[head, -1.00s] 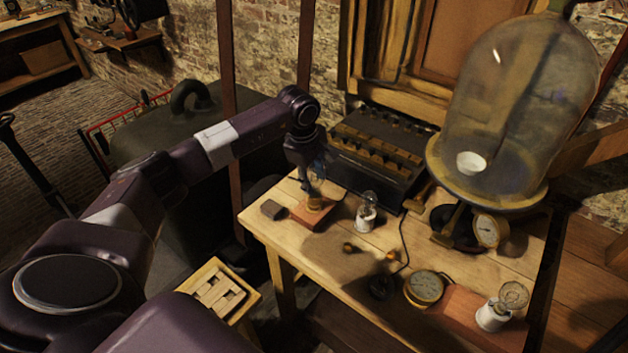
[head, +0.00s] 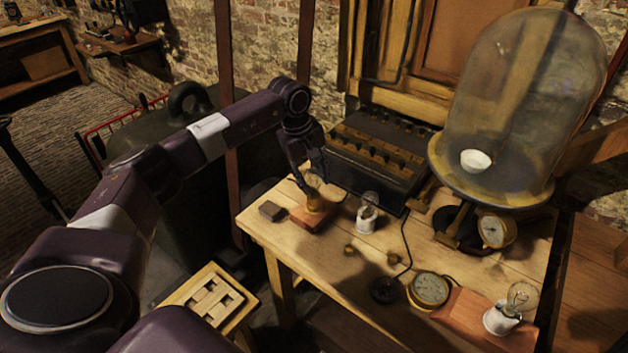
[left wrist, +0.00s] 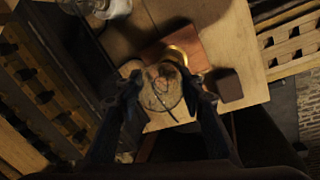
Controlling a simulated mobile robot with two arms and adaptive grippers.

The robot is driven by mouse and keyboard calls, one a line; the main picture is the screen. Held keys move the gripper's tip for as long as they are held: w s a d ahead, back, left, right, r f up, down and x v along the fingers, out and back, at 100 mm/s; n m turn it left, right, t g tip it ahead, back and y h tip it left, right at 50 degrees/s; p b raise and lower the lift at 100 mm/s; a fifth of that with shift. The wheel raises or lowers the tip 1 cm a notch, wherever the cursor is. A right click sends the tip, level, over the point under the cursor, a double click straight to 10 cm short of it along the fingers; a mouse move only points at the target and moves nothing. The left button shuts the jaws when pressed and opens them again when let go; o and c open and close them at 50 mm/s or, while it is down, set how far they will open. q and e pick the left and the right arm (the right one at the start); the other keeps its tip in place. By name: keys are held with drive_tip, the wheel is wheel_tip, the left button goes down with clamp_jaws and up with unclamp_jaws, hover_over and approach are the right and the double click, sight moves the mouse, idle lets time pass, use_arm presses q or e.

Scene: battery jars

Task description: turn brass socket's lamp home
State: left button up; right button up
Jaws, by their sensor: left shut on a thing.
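The brass socket (head: 315,204) stands on a reddish wooden block near the table's left back corner. Its clear glass lamp (head: 314,183) sits upright in it. My left gripper (head: 314,175) reaches down from above, its fingers on either side of the glass. In the left wrist view the round lamp (left wrist: 162,90) lies between the two dark fingers, which are closed on it. The brass rim (left wrist: 180,55) shows just beyond the glass, and the lamp hides most of the socket. I cannot tell how deep the lamp sits. My right gripper is not in view.
A small dark block (head: 271,211) lies just left of the socket's base. A white-socketed lamp (head: 366,217) stands to the right, with a black battery box (head: 375,155) behind. A bell jar (head: 520,110), gauge (head: 428,289) and second white-socketed lamp (head: 502,318) are farther right.

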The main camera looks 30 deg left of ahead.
use_arm(q)
drive_tip(key=shift+f+m+b, duration=0.15)
drive_tip(key=shift+m+b, duration=0.65)
drive_tip(key=shift+m, duration=0.3)
drive_tip(key=shift+m+g+h+b, duration=0.3)
drive_tip(key=shift+m+b, duration=0.1)
drive_tip(key=shift+m, duration=1.3)
